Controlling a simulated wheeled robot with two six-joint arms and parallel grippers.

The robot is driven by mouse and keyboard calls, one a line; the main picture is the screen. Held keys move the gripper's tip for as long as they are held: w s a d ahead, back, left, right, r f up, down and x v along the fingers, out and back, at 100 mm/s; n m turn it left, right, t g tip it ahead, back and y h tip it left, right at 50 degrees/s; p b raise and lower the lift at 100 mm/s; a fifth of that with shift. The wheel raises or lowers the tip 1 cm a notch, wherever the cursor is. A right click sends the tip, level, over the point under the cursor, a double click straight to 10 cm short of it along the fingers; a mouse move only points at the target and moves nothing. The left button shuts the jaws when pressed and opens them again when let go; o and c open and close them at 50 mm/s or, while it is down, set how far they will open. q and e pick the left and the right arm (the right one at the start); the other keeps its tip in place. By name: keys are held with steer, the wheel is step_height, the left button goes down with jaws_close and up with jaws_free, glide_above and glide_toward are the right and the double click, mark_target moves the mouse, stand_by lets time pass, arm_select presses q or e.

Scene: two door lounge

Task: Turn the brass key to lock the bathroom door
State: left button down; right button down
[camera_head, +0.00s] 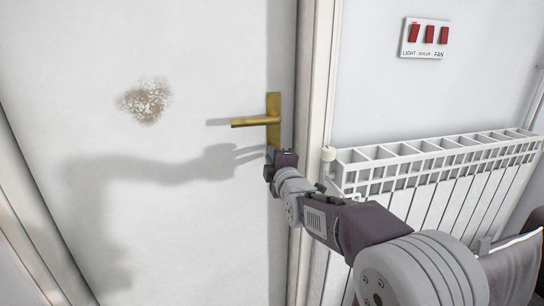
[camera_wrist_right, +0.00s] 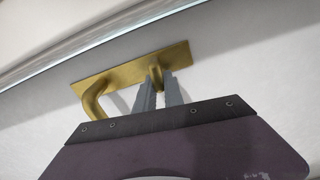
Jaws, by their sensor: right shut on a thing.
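The white bathroom door (camera_head: 190,60) fills the left of the head view and looks closed. Its brass handle (camera_head: 252,122) sits on a brass plate near the door's right edge; the plate also shows in the right wrist view (camera_wrist_right: 120,70). The brass key (camera_wrist_right: 157,75) stands out from the plate, between the two grey fingers. My right gripper (camera_wrist_right: 159,90) is shut on the key. In the head view, the right gripper (camera_head: 270,160) is at the plate's lower end, below the handle, and hides the key. My left gripper is not in view.
A white radiator (camera_head: 440,165) stands against the wall to the right of the door frame, beneath my right arm. A switch panel (camera_head: 425,37) with red switches is on the wall above it. A dark cloth (camera_head: 515,265) is at the lower right. The door has a stained patch (camera_head: 145,102).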

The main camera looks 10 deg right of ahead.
steer(key=shift+f, duration=0.1)
steer(key=c, duration=1.4)
jaws_free()
steer(key=shift+c, duration=0.2)
steer(key=s+p, duration=0.1)
steer(key=s, duration=0.8)
steer(key=shift+d, duration=0.15)
